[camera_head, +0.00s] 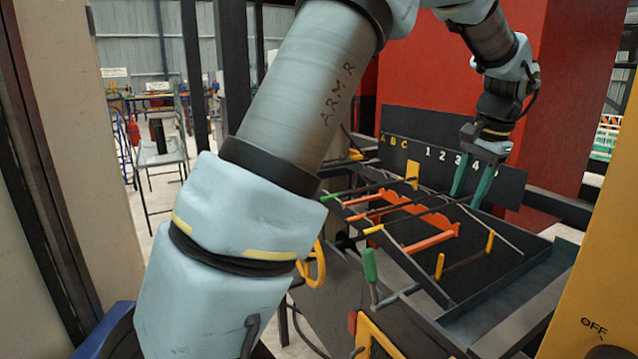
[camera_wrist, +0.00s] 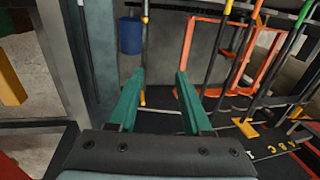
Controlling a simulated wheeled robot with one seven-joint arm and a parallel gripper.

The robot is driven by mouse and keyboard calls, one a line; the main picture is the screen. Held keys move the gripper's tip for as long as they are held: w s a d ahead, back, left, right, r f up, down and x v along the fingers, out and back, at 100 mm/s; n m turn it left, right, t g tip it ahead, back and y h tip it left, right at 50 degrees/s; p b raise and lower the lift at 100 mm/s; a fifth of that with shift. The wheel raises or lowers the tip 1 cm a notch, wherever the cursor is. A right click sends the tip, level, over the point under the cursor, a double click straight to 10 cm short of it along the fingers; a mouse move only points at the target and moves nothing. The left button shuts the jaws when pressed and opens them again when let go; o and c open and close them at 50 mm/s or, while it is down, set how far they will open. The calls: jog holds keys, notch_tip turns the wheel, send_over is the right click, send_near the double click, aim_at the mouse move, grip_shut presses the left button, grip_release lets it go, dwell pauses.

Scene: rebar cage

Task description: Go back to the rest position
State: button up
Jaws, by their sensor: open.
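My gripper (camera_head: 472,180) has two green fingers and hangs at the right of the head view, in front of the dark panel (camera_head: 512,187) marked A B C and 1 2 3 4. The fingers are apart with nothing between them. In the wrist view my gripper (camera_wrist: 158,82) also shows open and empty, above the rig. The rods on the orange frame (camera_head: 432,240) lie below and to the left of the fingers in the head view. My arm crosses the middle of the head view and hides part of the rig.
A green-handled lever (camera_head: 370,265) and yellow posts (camera_head: 440,265) stick up from the rig. A red wall (camera_head: 440,60) stands behind it. A yellow panel marked OFF (camera_head: 600,270) is close at right. In the wrist view a blue cylinder (camera_wrist: 130,36) is beyond the left finger.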

jog(key=a+f+n, duration=0.3)
jog(key=a, duration=0.8)
jog(key=a+f+n, duration=0.3)
jog(key=a, duration=0.9)
jog(key=s+a+f+n, duration=0.2)
jog(key=s+a, duration=0.2)
jog(key=a, duration=0.3)
jog(key=s+a+f+n+h, duration=0.1)
jog(key=s+a+f+n, duration=0.1)
jog(key=s+a, duration=0.3)
jog(key=shift+a+f+n, duration=0.35)
jog(key=shift+a+n, duration=0.15)
jog(key=shift+a, duration=0.5)
